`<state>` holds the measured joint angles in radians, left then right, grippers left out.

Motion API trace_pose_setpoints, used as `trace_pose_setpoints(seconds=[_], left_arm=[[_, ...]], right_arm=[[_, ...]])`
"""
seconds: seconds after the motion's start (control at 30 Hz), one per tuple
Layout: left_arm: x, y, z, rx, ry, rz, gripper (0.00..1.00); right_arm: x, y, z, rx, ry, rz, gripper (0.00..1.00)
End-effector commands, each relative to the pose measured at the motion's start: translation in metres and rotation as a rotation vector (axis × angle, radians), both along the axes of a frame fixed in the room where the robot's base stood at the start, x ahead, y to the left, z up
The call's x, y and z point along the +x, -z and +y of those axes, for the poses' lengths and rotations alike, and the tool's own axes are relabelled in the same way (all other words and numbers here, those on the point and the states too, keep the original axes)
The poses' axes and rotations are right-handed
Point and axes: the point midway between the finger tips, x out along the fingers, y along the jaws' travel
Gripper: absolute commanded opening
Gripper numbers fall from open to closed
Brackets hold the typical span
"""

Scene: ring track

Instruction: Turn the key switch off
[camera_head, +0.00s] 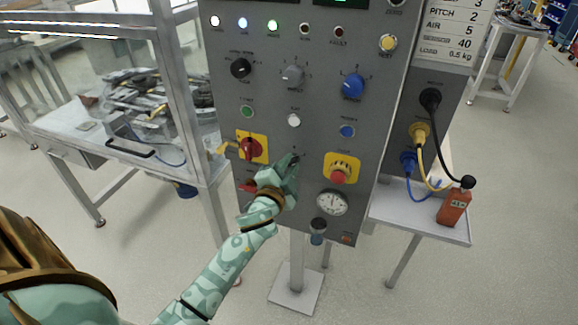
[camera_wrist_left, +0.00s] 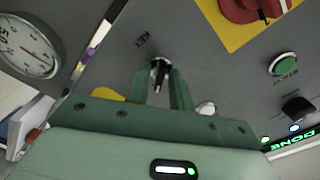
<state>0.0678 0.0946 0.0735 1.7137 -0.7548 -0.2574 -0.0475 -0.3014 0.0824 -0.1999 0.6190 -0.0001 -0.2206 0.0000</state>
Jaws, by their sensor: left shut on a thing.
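The key switch (camera_wrist_left: 160,66) is a small dark key in a round socket on the grey panel (camera_head: 312,40), beside a printed KEY label. My left gripper (camera_head: 290,164) reaches the panel's lower middle and hides most of the key in the head view. In the left wrist view its two green fingers (camera_wrist_left: 161,84) stand on either side of the key, shut on it. The exact angle of the key is hard to read. My right gripper is in neither view.
A red rotary switch (camera_head: 251,148) on a yellow plate is left of my gripper. A red emergency button (camera_head: 339,174) is to its right, above a round gauge (camera_head: 332,202). Buttons and knobs fill the panel above. A small shelf (camera_head: 390,208) with an orange box (camera_head: 454,206) stands right.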

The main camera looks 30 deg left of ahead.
Motion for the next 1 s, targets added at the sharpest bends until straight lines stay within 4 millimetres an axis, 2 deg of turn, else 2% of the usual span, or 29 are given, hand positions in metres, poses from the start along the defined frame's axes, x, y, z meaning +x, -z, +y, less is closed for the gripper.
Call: trace_pose_setpoints(seconds=[0.37,1.0], left_arm=[[0.000,-0.001,0.000,-0.242,-0.002,-0.057,0.00],[0.000,-0.002,-0.001,-0.798,-0.001,-0.189,0.00]], right_arm=[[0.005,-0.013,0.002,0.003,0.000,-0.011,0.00],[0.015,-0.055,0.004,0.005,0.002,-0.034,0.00]])
